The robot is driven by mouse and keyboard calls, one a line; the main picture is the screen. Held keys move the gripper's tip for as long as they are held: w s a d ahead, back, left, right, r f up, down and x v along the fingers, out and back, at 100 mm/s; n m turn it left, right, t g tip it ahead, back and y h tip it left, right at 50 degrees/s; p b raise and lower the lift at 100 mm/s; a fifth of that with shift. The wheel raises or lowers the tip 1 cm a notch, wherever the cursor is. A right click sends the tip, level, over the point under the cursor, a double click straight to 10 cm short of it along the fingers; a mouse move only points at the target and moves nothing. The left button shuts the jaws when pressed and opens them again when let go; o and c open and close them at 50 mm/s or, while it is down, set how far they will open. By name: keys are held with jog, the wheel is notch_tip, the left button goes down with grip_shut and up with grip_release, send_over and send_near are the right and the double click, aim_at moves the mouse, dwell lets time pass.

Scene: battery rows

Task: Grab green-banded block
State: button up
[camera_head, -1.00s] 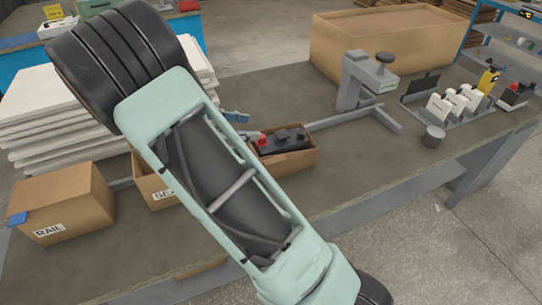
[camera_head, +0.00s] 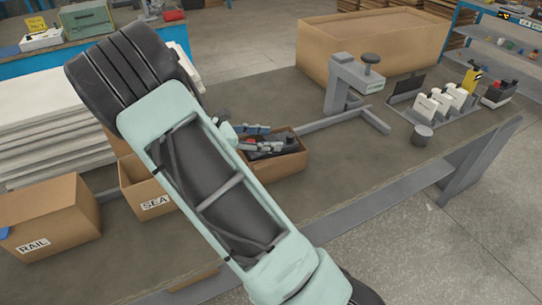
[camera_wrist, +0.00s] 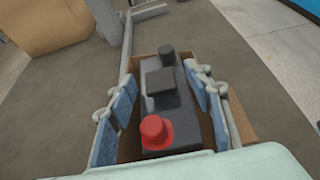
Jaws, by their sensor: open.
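A dark block (camera_wrist: 165,105) with a red cap and black raised parts lies in an open cardboard box. In the head view the block (camera_head: 268,148) is partly hidden by my fingers. I see no green band on it in either view. My gripper (camera_wrist: 165,85) is open, with one blue-padded finger on each side of the block. In the head view my gripper (camera_head: 264,137) is at the box (camera_head: 285,168). I cannot tell whether the pads touch the block.
A box marked SEA (camera_head: 148,196) and a box marked RAIL (camera_head: 55,225) stand left on the bench. A grey press-like stand (camera_head: 345,85), a rack of white blocks (camera_head: 437,103) and a grey cylinder (camera_head: 421,135) are to the right. A large carton (camera_head: 370,45) stands behind.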

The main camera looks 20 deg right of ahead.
jog(key=shift+d+f, duration=0.1)
jog(key=shift+d, duration=0.1)
grip_shut()
dwell(0.3)
jog(key=shift+r, duration=0.2)
